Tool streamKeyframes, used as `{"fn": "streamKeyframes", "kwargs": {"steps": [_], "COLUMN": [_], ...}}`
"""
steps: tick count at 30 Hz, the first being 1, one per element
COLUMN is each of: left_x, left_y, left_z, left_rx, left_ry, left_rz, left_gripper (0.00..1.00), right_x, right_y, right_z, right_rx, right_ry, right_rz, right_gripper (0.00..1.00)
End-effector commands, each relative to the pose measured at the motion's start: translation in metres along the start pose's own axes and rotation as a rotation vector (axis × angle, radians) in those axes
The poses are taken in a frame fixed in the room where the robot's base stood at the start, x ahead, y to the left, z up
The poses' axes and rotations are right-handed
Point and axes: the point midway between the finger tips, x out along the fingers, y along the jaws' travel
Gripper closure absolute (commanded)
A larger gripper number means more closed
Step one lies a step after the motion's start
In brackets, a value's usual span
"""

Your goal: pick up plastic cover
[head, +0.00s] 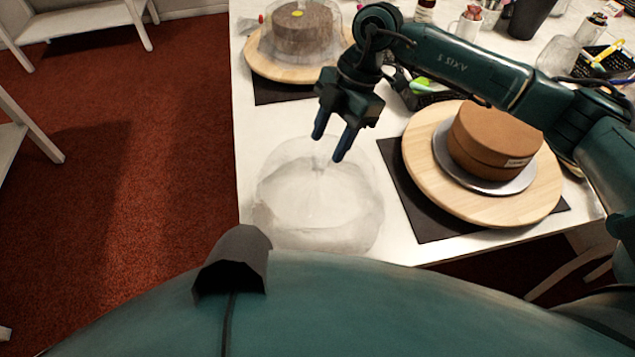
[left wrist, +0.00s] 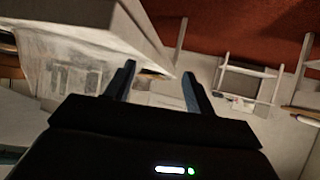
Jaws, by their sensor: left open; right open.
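A clear plastic cover (head: 315,205) stands on the white table near its front left part, with a small knob at its top. My right gripper (head: 328,150) is open and empty, with its two fingertips pointing down right at the knob. I cannot tell whether the fingers touch it. A second clear cover (head: 335,25) sits over a dark brown cake at the back left. My left gripper (left wrist: 160,85) shows in the left wrist view, open with nothing between its fingers. It is not in the head view.
A brown cake (head: 495,135) sits uncovered on a wooden turntable (head: 425,175) to the right, on a black mat. Another wooden turntable (head: 275,72) is at the back left. Bottles, cups and a black basket crowd the back right. Red carpet lies left of the table.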

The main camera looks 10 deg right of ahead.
Motion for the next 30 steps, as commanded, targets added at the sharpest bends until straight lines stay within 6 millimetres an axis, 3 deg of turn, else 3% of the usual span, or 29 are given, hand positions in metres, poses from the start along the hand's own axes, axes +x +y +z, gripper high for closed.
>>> {"fn": "streamKeyframes", "kwargs": {"steps": [9,19,30], "left_x": [-0.002,0.000,-0.001], "left_y": [0.001,0.000,-0.001], "left_z": [-0.002,0.001,-0.002], "left_rx": [-0.017,-0.015,-0.012], "left_ry": [-0.013,-0.019,-0.015], "left_rz": [-0.007,-0.009,-0.009], "left_gripper": [0.45,0.45,0.45], "right_x": [0.043,0.051,0.051], "right_y": [0.003,0.003,0.003], "right_z": [-0.001,-0.001,-0.001], "right_rx": [0.000,-0.001,-0.001], "right_ry": [0.002,0.001,0.001], "right_rz": [-0.002,0.000,0.000], "right_gripper": [0.53,0.53,0.83]}}
